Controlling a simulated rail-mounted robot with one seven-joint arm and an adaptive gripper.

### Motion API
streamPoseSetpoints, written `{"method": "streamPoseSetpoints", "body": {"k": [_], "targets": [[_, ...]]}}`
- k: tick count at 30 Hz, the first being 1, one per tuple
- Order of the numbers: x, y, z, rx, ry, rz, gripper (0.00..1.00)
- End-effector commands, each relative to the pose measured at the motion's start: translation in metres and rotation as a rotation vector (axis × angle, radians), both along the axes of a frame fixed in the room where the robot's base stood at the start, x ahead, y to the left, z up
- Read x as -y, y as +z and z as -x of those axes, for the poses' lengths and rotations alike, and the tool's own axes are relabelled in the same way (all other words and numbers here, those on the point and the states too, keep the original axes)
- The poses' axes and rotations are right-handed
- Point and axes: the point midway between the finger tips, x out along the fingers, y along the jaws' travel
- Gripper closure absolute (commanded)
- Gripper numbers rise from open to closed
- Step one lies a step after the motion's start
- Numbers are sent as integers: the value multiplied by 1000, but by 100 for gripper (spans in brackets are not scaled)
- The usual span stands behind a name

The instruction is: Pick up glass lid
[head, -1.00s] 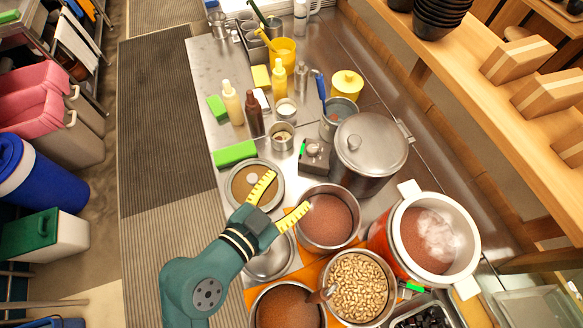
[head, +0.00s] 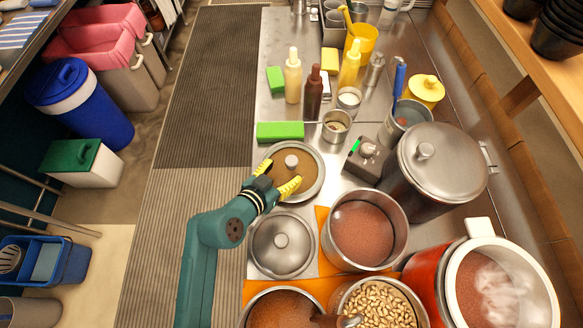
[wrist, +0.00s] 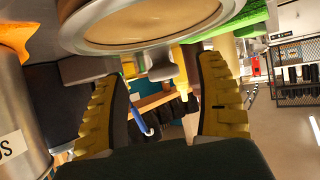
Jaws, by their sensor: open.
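The glass lid (head: 306,184) is a round, see-through lid with a metal rim and a pale knob in its middle; brown shows through it. It lies flat left of the middle of the counter in the head view. My gripper (head: 277,177) is open and empty, its yellow fingers over the lid's lower left part, short of the knob. I cannot tell whether they touch the glass. In the wrist view the two fingers (wrist: 160,70) stand apart, with a round metal-rimmed tan disc (wrist: 150,22), likely the lid, beyond them at the top.
A steel lid (head: 265,258) lies just below the glass lid. A pot of brown contents (head: 363,228) stands to the lower right and a large lidded pot (head: 432,168) farther right. A green block (head: 280,131) and bottles (head: 313,95) are behind. The floor mat at left is clear.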

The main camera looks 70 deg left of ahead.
Motion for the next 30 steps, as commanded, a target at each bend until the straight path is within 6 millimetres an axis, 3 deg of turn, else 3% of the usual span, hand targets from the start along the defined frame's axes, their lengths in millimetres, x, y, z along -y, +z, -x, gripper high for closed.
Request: {"method": "streamPoseSetpoints", "body": {"k": [7,16,27,30], "targets": [[-26,-14,-30,0,-3,-1,29],[-31,-17,-36,0,0,0,29],[-31,-17,-35,0,0,0,97],[-31,-15,-36,2,0,-4,100]]}}
